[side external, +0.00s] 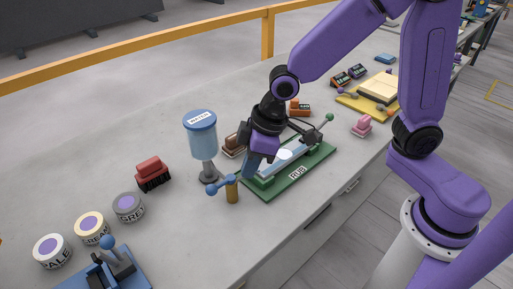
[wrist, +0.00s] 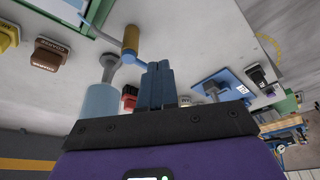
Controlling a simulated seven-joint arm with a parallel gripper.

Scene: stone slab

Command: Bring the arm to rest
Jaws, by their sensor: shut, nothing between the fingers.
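My gripper (side external: 248,170) hangs at the end of the purple arm, over the left end of the green RUB board (side external: 272,187). Its blue fingers are shut together with nothing between them, and they also show closed in the wrist view (wrist: 159,70). A brass post with a blue handle (side external: 232,192) stands just to the left of the fingers in the side view. I cannot tell whether the fingers touch the board or the handle. Part of the board is hidden behind the gripper.
A blue WATER container (side external: 202,140) on a stand is left of my gripper. A red brush (side external: 152,173), several labelled tins (side external: 92,230) and a blue fixture (side external: 112,270) lie further left. A pink-handled block (side external: 362,126) sits right.

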